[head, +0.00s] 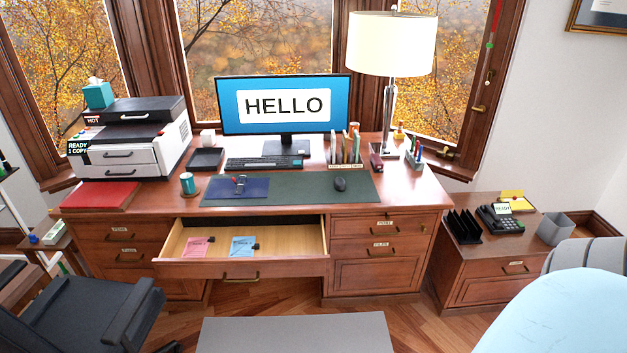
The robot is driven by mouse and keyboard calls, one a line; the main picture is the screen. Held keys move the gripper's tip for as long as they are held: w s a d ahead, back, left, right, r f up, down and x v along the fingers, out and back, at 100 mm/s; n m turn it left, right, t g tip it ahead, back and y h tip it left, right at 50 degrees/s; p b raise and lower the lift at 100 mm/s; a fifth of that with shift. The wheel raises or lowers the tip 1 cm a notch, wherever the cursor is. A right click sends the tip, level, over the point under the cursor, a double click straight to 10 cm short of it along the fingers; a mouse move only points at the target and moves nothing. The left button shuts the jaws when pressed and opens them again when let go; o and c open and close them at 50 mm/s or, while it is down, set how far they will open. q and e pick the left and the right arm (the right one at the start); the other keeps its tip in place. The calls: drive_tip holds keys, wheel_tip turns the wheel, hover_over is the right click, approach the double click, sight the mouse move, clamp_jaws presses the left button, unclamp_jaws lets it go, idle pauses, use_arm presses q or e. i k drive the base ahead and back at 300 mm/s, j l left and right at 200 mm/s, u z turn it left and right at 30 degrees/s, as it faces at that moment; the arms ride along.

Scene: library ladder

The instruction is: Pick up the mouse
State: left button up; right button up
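A small dark computer mouse (340,184) lies on the right part of the dark green desk mat (307,190). The mat is on the top of the wooden desk (412,198), in front of the monitor (285,105). Nothing touches or covers the mouse. Neither of my grippers shows in the head view.
The desk's middle drawer (240,267) is pulled open, with pink and blue papers inside. A keyboard (263,163), upright files (344,148), a lamp (391,45) and a teal mug (187,183) stand around the mat. A black chair (85,310) is front left.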

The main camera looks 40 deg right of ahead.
sight(340, 184)
drive_tip(key=l+u, duration=0.3)
drive_tip(key=l, duration=0.8)
drive_tip(key=k+l+u, duration=0.1)
drive_tip(key=l+u, duration=0.15)
drive_tip(key=l, duration=1.95)
drive_tip(key=k+l, duration=0.15)
drive_tip(key=l, duration=0.95)
drive_tip(key=i+l, duration=0.4)
drive_tip(key=l+u, duration=0.05)
